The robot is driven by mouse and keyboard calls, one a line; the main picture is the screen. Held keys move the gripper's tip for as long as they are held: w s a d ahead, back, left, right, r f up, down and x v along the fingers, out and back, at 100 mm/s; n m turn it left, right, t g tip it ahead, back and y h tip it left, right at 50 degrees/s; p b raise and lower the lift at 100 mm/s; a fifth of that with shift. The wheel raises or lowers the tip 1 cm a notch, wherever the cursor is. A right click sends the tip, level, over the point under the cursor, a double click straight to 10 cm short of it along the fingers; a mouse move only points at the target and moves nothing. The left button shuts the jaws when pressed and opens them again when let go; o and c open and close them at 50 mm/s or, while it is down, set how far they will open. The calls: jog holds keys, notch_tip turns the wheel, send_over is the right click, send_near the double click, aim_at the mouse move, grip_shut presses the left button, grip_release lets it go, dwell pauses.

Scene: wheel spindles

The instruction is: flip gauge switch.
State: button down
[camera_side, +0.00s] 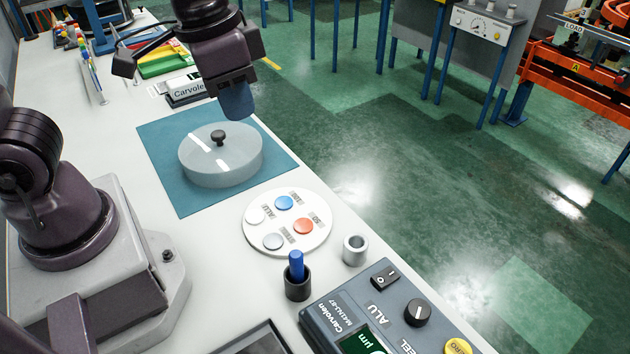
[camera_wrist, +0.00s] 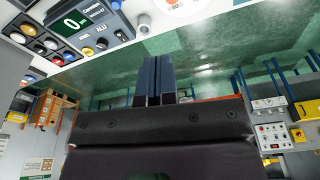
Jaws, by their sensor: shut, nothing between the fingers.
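The gauge box (camera_side: 375,325) is a grey-blue unit at the bottom right of the side view, with a green display and a dark knob (camera_side: 417,312). Its black rocker switch (camera_side: 385,277) sits at the box's far corner. The gauge (camera_wrist: 88,28) also shows at the top left of the wrist view. My gripper (camera_side: 237,103) is shut and empty, up near the far edge of the blue mat, well away from the gauge. In the wrist view the fingers (camera_wrist: 160,78) are together, pointing up in the picture. Which way the switch is tipped is too small to tell.
A round lidded dish (camera_side: 230,168) stands on the blue mat (camera_side: 170,195) below my gripper. A white disc with coloured buttons (camera_side: 258,240), a metal ring (camera_side: 355,250) and a black cup with a blue pen (camera_side: 297,280) stand between it and the gauge. The bench edge is at the right.

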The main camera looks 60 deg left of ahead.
jog(key=s+a+r+n+t, duration=0.2)
jog(key=s+a+r+t, duration=0.1)
jog(key=s+a+r, duration=0.2)
jog(key=shift+a+r+t, duration=0.3)
jog(key=shift+a+r, duration=0.05)
jog(key=shift+f, duration=0.1)
jog(key=w+d+f+m+g+h, duration=0.3)
jog(key=w+d+f+m+g, duration=0.3)
jog(key=w+d+f+m, duration=1)
jog(key=w+d+m, duration=0.1)
jog(key=w+d, duration=0.1)
jog(key=d, duration=0.2)
jog(key=shift+m, duration=0.4)
jog(key=shift+f, duration=0.2)
